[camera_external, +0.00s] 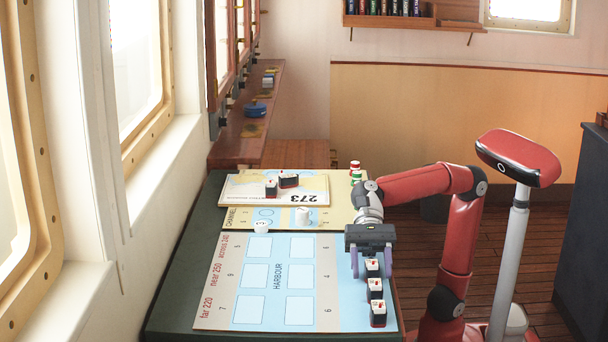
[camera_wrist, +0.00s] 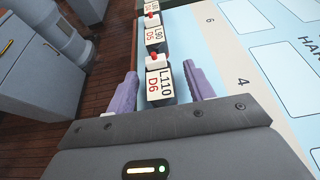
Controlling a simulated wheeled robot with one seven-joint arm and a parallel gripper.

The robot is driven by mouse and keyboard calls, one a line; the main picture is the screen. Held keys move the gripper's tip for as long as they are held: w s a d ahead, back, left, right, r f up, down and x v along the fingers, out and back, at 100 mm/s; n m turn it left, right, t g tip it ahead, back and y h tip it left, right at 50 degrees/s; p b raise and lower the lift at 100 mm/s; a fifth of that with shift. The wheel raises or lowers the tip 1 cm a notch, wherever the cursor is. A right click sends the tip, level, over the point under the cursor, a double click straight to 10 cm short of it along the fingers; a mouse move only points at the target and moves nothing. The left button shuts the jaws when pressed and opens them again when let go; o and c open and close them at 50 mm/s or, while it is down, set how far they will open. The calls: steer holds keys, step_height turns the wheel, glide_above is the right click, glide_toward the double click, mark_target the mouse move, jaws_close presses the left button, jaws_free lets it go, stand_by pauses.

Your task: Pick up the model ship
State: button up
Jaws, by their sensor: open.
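Several small model ships, black-hulled with white tops and red marks, show in the external view. Three stand in a row along the chart's right edge: the nearest to the camera (camera_external: 378,315), a middle one (camera_external: 375,289) and a far one (camera_external: 372,267). My gripper (camera_external: 371,264) is open at the far end of this row, pointing down. In the wrist view, the ship labelled L110 D6 (camera_wrist: 160,82) appears between the two open purple fingers of my gripper (camera_wrist: 165,88), with room on both sides. A ship labelled L90 D5 (camera_wrist: 155,38) stands beyond it. Contact is not visible.
The harbour chart (camera_external: 278,250) lies on the dark green table. Two more ships (camera_external: 288,181) stand on the far 273 board (camera_external: 240,190). A wall is left; wooden floor is right.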

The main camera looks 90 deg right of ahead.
steer(key=c, duration=1)
steer(key=shift+c, duration=0.2)
steer(key=shift+r, duration=0.15)
step_height(320, 180, up, 20)
steer(key=p, duration=0.3)
